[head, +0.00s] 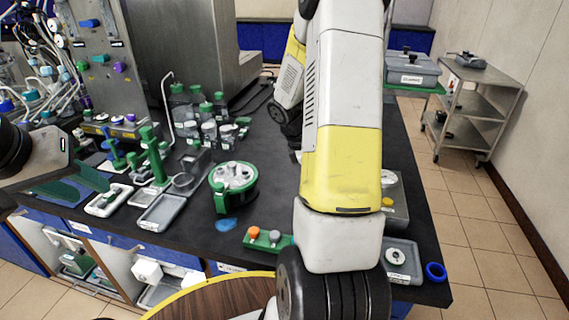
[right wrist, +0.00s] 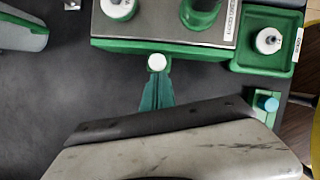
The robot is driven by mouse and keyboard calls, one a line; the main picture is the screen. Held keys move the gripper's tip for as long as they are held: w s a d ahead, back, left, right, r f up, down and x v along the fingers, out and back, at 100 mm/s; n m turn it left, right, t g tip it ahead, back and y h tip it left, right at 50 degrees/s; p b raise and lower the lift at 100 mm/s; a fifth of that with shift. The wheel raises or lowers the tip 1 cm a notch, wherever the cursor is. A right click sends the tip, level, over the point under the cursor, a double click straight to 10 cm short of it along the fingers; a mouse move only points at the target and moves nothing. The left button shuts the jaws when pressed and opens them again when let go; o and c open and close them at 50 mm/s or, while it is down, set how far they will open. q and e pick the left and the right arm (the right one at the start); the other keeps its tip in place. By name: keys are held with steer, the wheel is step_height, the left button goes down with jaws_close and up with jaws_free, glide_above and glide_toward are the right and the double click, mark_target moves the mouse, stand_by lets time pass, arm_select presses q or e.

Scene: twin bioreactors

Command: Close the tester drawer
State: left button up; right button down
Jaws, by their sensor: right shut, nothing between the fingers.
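The tester is a grey-topped, green-based box (right wrist: 165,44) in the right wrist view. In the head view its grey body (head: 395,214) is partly hidden by my right arm. A green-walled tray (right wrist: 240,68) holding a white-capped jar (right wrist: 268,40) juts out at its right end and looks like the open drawer; the head view shows it (head: 392,275) near the table's front edge. My right gripper (right wrist: 156,76) is shut and empty, tips at a white round knob (right wrist: 156,62) on the tester's side; contact is unclear. My left gripper (head: 85,184) is open and empty beside small trays.
A green block with knobs (head: 262,240) lies left of my right arm. A blue ring (head: 435,271) lies right of the tray. A green round device (head: 233,183), several bottles (head: 205,120) and grey trays (head: 162,212) crowd the left. A wooden stool (head: 215,302) stands in front.

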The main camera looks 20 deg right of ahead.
steer(key=shift+s+d, duration=0.3)
steer(key=shift+d, duration=0.05)
steer(key=a, duration=0.1)
steer(key=w+a, duration=0.1)
steer(key=a, duration=0.1)
steer(key=w+a, duration=0.1)
steer(key=shift+a, duration=0.25)
steer(key=v, duration=1)
steer(key=s+a+r+m+t+y, duration=0.6)
steer(key=s+a+r+m+t, duration=0.1)
steer(key=s+a+r+m, duration=0.6)
steer(key=s+a+r, duration=0.1)
steer(key=s+a, duration=0.1)
steer(key=s, duration=0.1)
steer(key=shift+s+a+m+t, duration=0.3)
steer(key=shift+a, duration=0.1)
steer(key=c, duration=2.1)
jaws_free()
